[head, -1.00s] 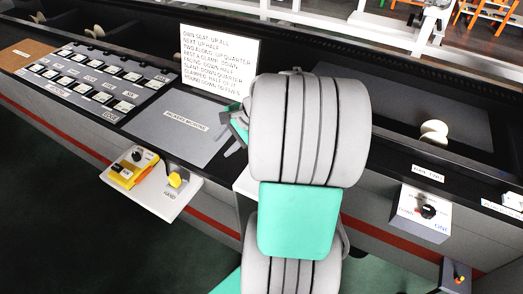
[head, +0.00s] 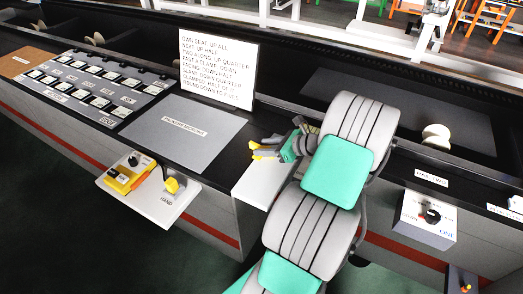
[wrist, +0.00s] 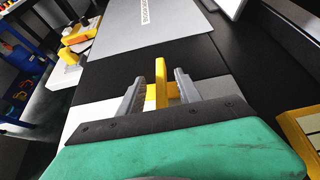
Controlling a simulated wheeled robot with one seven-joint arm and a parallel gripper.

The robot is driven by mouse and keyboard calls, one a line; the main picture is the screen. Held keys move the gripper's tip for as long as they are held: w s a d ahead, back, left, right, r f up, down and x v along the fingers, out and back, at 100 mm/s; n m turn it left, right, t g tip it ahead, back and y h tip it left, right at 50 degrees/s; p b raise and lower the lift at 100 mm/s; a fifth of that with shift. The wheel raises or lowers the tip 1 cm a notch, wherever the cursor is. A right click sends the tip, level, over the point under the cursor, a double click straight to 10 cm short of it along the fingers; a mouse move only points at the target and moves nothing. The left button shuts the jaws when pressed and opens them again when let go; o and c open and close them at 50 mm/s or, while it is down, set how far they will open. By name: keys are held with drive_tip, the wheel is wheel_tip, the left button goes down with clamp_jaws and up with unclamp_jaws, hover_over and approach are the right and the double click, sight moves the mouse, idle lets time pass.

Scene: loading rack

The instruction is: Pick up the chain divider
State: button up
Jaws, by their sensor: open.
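A yellow piece (wrist: 161,85), perhaps the chain divider, shows between the two grey fingers of my gripper (wrist: 157,92) in the wrist view. The fingers are apart, with a gap on each side of it. A second yellow part (wrist: 173,90) joins it on the right. In the head view my gripper (head: 266,150) is over the dark counter edge above a white ledge (head: 262,184), and yellow (head: 257,155) shows at its tips. Whether the fingers touch the piece is not clear. Its lower part is hidden by my gripper.
A white shelf (head: 150,195) with yellow controls juts out at front left. A grey box with a knob (head: 428,220) is at right.

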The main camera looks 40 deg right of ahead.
drive_tip(key=shift+c, duration=0.3)
clamp_jaws()
idle(0.3)
